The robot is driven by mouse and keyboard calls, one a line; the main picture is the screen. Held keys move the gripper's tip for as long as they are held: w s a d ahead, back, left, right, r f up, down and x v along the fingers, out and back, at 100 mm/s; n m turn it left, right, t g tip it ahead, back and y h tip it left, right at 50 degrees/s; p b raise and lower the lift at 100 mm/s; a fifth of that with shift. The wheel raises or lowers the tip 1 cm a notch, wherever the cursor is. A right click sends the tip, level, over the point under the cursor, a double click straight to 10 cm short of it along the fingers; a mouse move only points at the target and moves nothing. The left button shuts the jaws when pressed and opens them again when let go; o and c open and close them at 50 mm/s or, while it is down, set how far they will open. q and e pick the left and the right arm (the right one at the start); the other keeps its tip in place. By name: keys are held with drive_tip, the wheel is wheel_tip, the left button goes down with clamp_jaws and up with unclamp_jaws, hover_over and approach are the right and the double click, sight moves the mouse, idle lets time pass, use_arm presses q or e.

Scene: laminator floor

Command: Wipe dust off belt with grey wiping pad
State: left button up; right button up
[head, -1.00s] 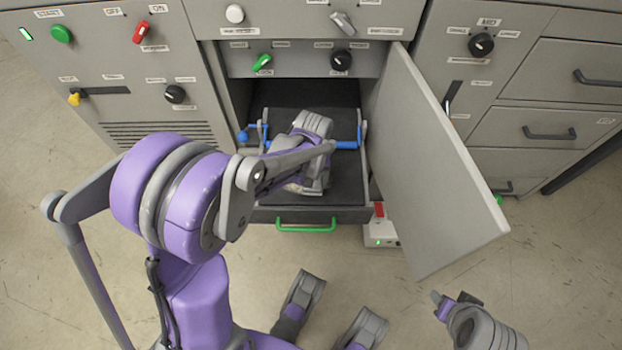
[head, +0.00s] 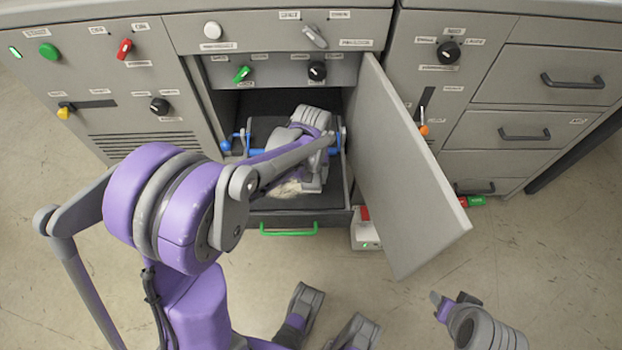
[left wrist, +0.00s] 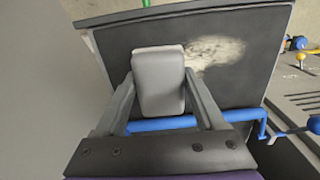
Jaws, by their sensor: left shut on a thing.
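The dark belt (left wrist: 120,38) lies in the pulled-out drawer below the cabinet opening, and it also shows in the head view (head: 270,201). My left gripper (left wrist: 160,105) points down at the belt and is shut on the grey wiping pad (left wrist: 158,75). The pad is beside the dust, its edge near it; I cannot tell whether it touches the belt. My right arm's end (head: 453,299) is at the lower right, its jaws unclear.
A blue bar (head: 256,153) crosses the drawer. An open grey door (head: 410,185) stands at its right. A green handle (head: 288,230) is on the drawer front. A white box (head: 366,238) with a red top is on the floor below.

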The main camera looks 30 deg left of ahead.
use_arm(q)
drive_tip(key=shift+r+p, duration=0.95)
drive_tip(key=shift+r, duration=0.85)
